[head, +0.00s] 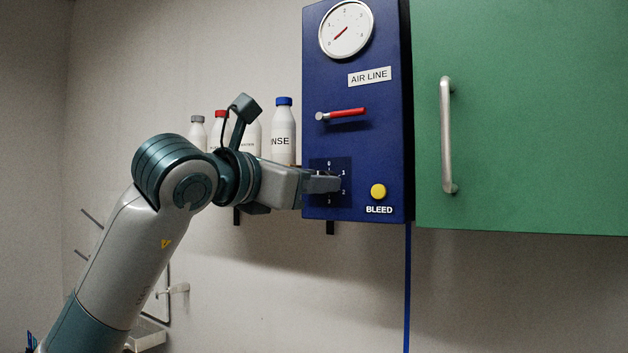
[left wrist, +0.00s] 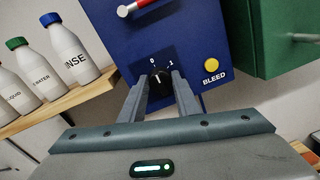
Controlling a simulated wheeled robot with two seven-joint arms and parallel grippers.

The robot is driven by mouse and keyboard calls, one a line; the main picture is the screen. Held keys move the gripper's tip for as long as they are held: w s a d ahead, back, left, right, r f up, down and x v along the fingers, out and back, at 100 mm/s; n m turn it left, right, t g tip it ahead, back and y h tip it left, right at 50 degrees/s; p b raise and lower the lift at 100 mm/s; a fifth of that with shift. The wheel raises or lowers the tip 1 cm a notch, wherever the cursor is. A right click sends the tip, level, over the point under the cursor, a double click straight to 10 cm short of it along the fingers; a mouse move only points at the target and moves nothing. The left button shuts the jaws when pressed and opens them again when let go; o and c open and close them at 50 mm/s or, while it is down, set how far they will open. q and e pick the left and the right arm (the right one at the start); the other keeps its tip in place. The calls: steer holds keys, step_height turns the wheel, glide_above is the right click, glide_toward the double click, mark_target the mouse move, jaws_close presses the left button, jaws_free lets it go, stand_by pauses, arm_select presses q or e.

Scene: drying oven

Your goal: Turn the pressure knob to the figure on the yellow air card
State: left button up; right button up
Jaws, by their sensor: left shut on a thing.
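The pressure knob (left wrist: 158,84) is black with a white mark and sits low on the blue air line panel (head: 355,140). In the left wrist view its mark points up, close to the 0; the exact figure is hard to tell. My left gripper (head: 322,182) is shut on the knob, one finger on each side; in the head view it hides the knob and part of its scale. The round gauge (head: 352,22) at the panel's top has a red needle pointing down-left, near 0. No yellow card shows in either view. My right gripper is not in view.
A red-handled lever (head: 345,113) lies roughly level above the knob. A yellow BLEED button (head: 378,191) is right of the knob. A green cabinet (head: 530,120) with a metal handle (head: 447,135) adjoins at the right. Several white bottles (head: 284,138) stand on a shelf at the left.

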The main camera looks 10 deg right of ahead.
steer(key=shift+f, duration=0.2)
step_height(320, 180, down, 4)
steer(key=b, duration=0.5)
arm_select(q)
steer(key=m+b, duration=0.1)
steer(key=m, duration=0.6)
steer(key=m+y+b, duration=0.1)
steer(key=m+b, duration=0.1)
steer(key=m, duration=0.6)
steer(key=m+b, duration=0.1)
steer(key=m, duration=0.6)
steer(key=shift+s+d+f+m+t+y, duration=0.2)
steer(key=shift+f+m+t+y, duration=0.1)
steer(key=shift+f+m+t, duration=0.1)
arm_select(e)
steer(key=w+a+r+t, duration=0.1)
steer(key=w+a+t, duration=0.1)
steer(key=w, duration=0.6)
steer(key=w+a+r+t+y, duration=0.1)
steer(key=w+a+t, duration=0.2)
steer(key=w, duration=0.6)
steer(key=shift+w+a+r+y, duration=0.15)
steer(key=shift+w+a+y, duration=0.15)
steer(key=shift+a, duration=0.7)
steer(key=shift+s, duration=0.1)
